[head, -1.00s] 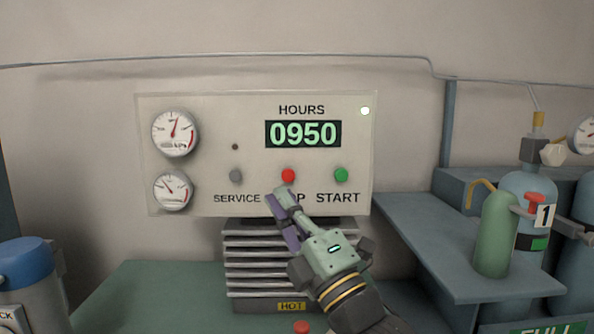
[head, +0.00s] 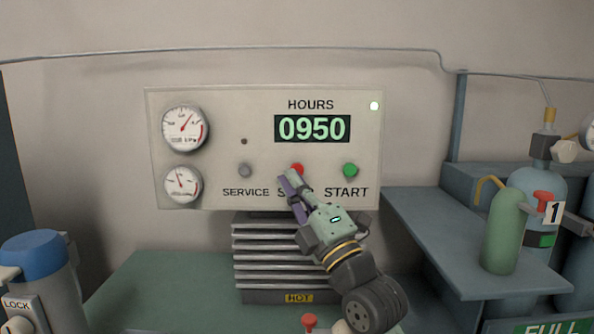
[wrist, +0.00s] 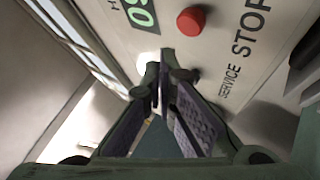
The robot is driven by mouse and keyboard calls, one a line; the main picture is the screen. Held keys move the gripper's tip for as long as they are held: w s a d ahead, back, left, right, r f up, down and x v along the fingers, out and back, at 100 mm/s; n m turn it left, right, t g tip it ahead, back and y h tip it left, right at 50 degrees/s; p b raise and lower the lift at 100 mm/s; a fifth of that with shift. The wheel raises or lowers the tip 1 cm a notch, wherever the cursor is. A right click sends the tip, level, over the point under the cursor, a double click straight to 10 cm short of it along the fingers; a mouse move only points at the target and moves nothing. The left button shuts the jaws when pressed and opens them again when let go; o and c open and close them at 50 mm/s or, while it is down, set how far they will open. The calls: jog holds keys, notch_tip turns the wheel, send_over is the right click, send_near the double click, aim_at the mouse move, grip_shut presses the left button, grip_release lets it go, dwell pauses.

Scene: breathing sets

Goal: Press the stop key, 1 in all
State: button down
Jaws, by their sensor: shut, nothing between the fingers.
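The stop key is a red round button (head: 297,168) on the pale control panel (head: 220,120), above the partly hidden STOP label. In the wrist view the red button (wrist: 191,20) stands clear beyond the fingertips, with the word STOP beside it. My gripper (head: 288,178) is shut and empty, its fingertips just below the red button in the head view and covering part of the label. In the wrist view my gripper (wrist: 160,65) shows a gap between its tips and the button. I cannot tell the exact distance.
A grey service button (head: 245,170) and a green start button (head: 350,170) flank the red one. The hours display (head: 312,129) reads 0950. A finned block marked HOT (head: 270,265) sits below the panel. A shelf with a green cylinder (head: 503,235) stands at the right.

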jog(key=shift+w+f, duration=0.1)
jog(key=shift+w, duration=0.75)
jog(key=shift+w+f+b, duration=0.15)
jog(key=shift+w+b, duration=0.15)
jog(key=shift+b, duration=0.55)
jog(key=shift+w, duration=0.1)
dwell(0.4)
jog(key=shift+w+b, duration=0.65)
dwell(0.8)
jog(key=shift+s, duration=0.15)
jog(key=shift+s+b, duration=0.5)
jog(key=shift+s, duration=0.35)
